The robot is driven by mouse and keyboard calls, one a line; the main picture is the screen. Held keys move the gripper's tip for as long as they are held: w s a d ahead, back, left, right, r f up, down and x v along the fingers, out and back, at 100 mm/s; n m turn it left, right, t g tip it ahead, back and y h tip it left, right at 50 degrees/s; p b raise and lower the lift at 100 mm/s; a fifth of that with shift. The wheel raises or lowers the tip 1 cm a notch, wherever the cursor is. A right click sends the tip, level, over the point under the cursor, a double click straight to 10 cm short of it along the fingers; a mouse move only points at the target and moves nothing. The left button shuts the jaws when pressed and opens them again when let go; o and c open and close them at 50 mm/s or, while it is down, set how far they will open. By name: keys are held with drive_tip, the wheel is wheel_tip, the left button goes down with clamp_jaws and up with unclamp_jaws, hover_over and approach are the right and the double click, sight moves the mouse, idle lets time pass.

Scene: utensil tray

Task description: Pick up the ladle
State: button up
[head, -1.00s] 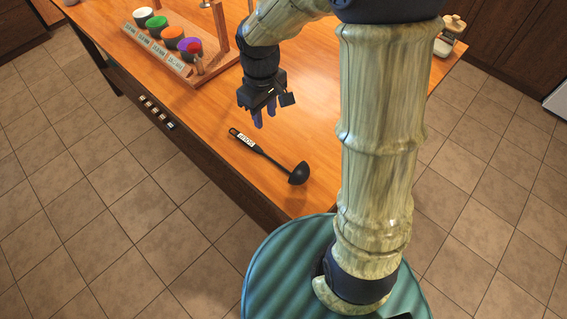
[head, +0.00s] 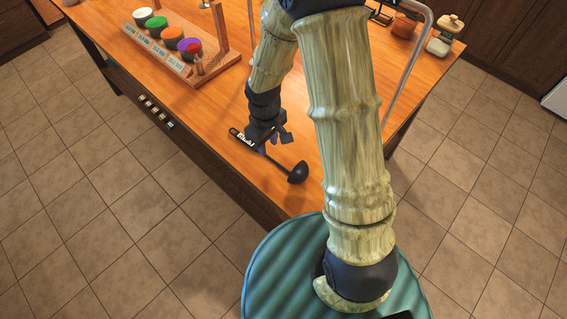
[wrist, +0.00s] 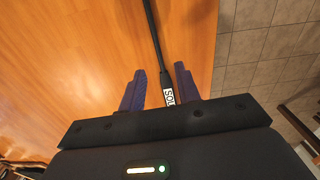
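The black ladle (head: 297,172) lies on the wooden table near its front edge, its bowl to the right and its labelled handle to the left. My gripper (head: 268,147) is low over the handle and hides part of it. In the wrist view, the ladle handle (wrist: 156,45) runs up between the two purple fingers of my gripper (wrist: 160,85). The fingers are apart, with a visible gap on the left side of the handle and a smaller one on the right. The ladle bowl is out of the wrist view.
A wooden rack with several coloured cups (head: 172,38) stands at the back left of the table (head: 215,105). A metal frame (head: 412,60) and a small jar (head: 440,42) are at the back right. Tiled floor lies beyond the front edge.

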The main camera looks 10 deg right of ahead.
sight(270, 157)
drive_tip(key=shift+f, duration=0.1)
drive_tip(key=shift+s+d+f+p, duration=0.1)
drive_tip(key=shift+f+p, duration=0.55)
drive_tip(key=shift+f, duration=1.9)
clamp_jaws()
